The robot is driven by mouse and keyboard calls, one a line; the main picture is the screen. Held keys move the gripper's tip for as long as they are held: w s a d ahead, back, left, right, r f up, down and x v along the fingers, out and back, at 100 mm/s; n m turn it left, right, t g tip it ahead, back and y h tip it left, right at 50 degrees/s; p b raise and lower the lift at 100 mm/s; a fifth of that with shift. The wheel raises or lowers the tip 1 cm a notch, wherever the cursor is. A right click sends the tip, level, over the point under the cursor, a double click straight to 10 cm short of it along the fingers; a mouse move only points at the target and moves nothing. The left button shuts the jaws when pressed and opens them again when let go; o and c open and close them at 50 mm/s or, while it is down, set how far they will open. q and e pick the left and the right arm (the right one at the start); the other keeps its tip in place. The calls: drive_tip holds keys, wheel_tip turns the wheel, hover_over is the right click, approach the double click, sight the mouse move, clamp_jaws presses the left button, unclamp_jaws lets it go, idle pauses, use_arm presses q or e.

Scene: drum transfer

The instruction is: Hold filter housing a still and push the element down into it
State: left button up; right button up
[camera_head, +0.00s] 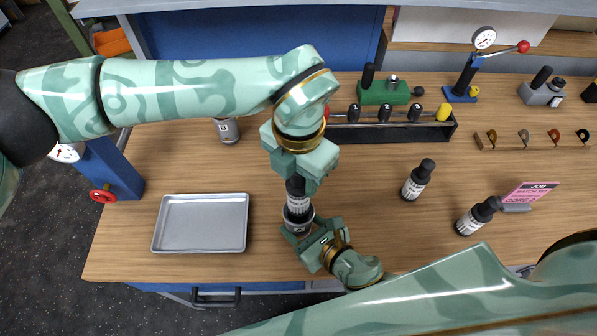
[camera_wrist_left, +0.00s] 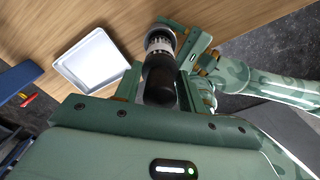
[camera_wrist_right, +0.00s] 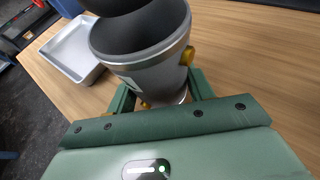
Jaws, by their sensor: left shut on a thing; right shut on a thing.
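The element (camera_head: 298,203) is a dark cylinder with a black top and a pale label. My left gripper (camera_head: 297,180) is shut on its black top (camera_wrist_left: 160,78), which points up. Filter housing a (camera_wrist_right: 155,60) is a grey cup with yellow knobs on its side. My right gripper (camera_head: 300,232) is shut on the housing, low by the front of the table. The element's dark lower end (camera_wrist_right: 125,5) is over the housing's mouth in the right wrist view. I cannot tell whether it has entered the rim.
A metal tray (camera_head: 201,223) lies to the left. Two labelled bottles (camera_head: 417,180) (camera_head: 478,215) stand to the right, and another labelled one (camera_head: 227,130) behind the left arm. A rack (camera_head: 390,130) stands at the back. The table between rack and bottles is clear.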

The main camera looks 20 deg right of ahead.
sight(299, 204)
use_arm(q)
drive_tip(key=shift+f, duration=5.1)
drive_tip(key=o, duration=1.4)
wheel_tip(299, 204, up, 12)
drive_tip(key=shift+r, duration=0.1)
use_arm(e)
drive_tip(key=o, duration=1.3)
drive_tip(key=shift+o, duration=0.2)
